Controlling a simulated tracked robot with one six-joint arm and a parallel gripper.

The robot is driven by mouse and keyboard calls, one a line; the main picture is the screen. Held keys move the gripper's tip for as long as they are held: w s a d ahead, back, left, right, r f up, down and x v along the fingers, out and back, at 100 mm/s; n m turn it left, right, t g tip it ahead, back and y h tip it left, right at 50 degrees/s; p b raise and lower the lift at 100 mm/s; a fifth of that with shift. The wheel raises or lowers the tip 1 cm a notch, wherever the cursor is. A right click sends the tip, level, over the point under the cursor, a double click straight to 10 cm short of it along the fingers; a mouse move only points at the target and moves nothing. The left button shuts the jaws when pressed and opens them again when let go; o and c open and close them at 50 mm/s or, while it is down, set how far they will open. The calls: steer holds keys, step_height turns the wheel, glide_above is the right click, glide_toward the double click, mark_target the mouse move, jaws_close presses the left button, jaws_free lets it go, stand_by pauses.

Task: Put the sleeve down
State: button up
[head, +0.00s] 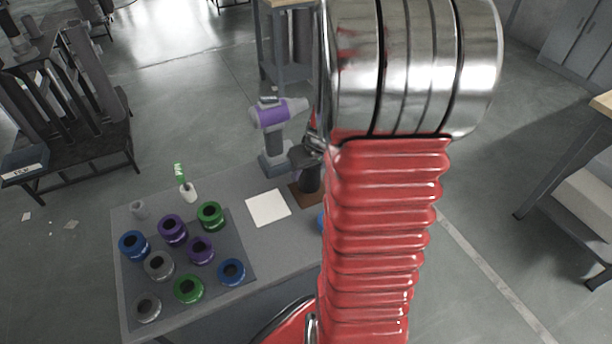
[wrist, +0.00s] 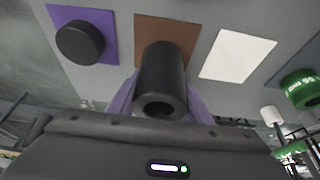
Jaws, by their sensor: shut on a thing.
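The sleeve (wrist: 163,72) is a dark grey cylinder with a round bore in its near end. My gripper (wrist: 160,97) is shut on it, with a purple finger on each side. In the wrist view the sleeve overlaps a brown square (wrist: 187,32) on the table. In the head view the sleeve (head: 311,180) shows beside my arm, at the brown square (head: 296,189). I cannot tell whether its bottom touches the square. My arm hides part of this area in the head view.
A white square (head: 268,207) lies bare beside the brown one. A purple square (wrist: 58,18) bears a black round piece (wrist: 80,42). A dark mat (head: 238,256) holds several coloured rings. A purple-grey tool (head: 274,125) stands at the table's back edge.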

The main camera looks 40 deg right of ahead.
steer(key=shift+f, duration=0.95)
steer(key=shift+f, duration=0.1)
steer(key=o, duration=1.2)
steer(key=shift+c, duration=0.2)
steer(key=v, duration=1.2)
steer(key=shift+a, duration=0.1)
